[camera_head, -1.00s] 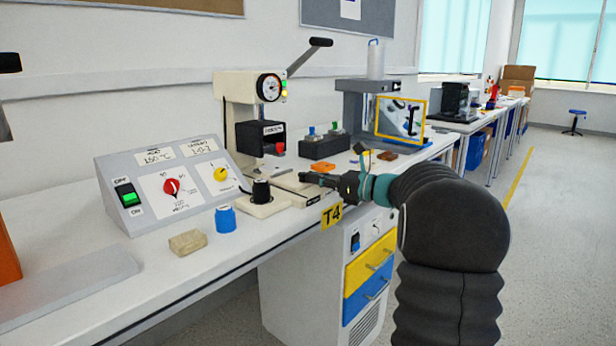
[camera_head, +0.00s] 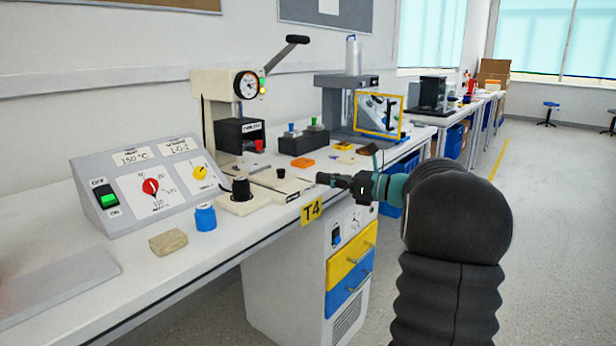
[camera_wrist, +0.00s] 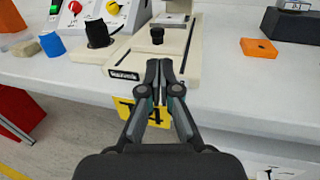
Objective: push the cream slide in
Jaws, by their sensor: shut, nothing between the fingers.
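The cream slide (camera_head: 288,184) lies low on the bench in front of the press, with a dark label on its front end. In the wrist view the slide (camera_wrist: 135,59) runs away from me, and a dark knob (camera_wrist: 157,35) stands further back on it. My gripper (camera_head: 322,179) is shut and empty at the bench front, just right of the slide's front end. In the wrist view my gripper's fingertips (camera_wrist: 159,66) overlap the slide's front part. I cannot tell whether they touch it. The fingers hide part of the slide.
The cream press (camera_head: 205,105) with a lever stands behind the slide. A control box (camera_head: 150,180), a black knob on a cream base (camera_head: 240,190), a blue cap (camera_head: 205,218) and a tan block (camera_head: 168,242) are to the left. An orange block (camera_wrist: 258,47) lies to the right.

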